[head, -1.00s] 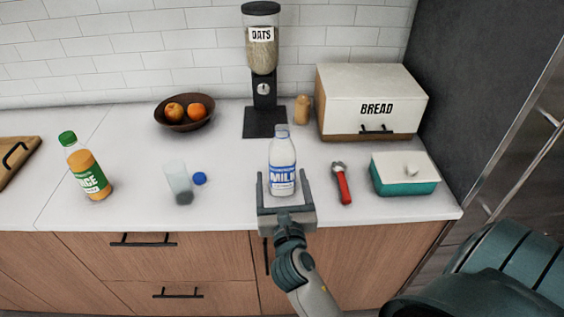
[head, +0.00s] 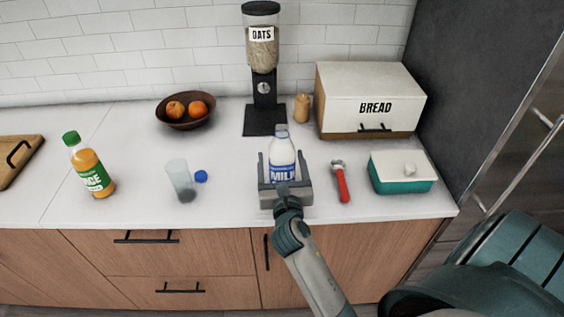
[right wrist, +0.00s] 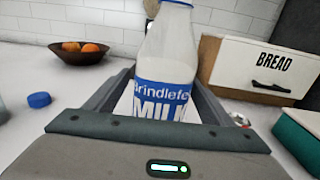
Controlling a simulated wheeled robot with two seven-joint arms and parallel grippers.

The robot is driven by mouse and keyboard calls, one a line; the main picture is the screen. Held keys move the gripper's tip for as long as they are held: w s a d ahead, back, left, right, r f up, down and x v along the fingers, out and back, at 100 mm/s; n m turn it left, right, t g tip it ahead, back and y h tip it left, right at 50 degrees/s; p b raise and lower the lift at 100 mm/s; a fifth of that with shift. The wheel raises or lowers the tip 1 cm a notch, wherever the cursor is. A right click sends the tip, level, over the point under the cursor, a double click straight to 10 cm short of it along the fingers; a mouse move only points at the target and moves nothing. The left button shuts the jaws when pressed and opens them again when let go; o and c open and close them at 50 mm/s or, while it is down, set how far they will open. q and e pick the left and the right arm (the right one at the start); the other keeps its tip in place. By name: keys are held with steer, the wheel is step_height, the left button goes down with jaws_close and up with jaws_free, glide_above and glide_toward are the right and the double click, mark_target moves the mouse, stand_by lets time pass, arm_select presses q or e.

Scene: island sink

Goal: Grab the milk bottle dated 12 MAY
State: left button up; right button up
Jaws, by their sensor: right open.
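A milk bottle (head: 283,157) with a blue and white label stands upright on the white counter. It also shows in the right wrist view (right wrist: 168,55), where the label reads "Brindlefe…" and "MILK". No date is legible in these frames. My right gripper (head: 284,162) is open, its two fingers on either side of the bottle. In the right wrist view the fingers (right wrist: 165,95) flank the bottle's lower body. I cannot tell whether they touch it. My left gripper is not in view.
A red-handled tool (head: 341,182) and a teal butter dish (head: 401,177) lie to the right. A glass (head: 181,180), a blue cap (head: 201,176) and a juice bottle (head: 89,168) are to the left. Behind stand an oats dispenser (head: 263,60), a bread box (head: 370,95) and a fruit bowl (head: 185,121).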

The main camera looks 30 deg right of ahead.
steer(key=shift+p+x, duration=0.3)
steer(key=shift+x, duration=1.25)
steer(key=shift+r, duration=0.1)
steer(key=c, duration=1.1)
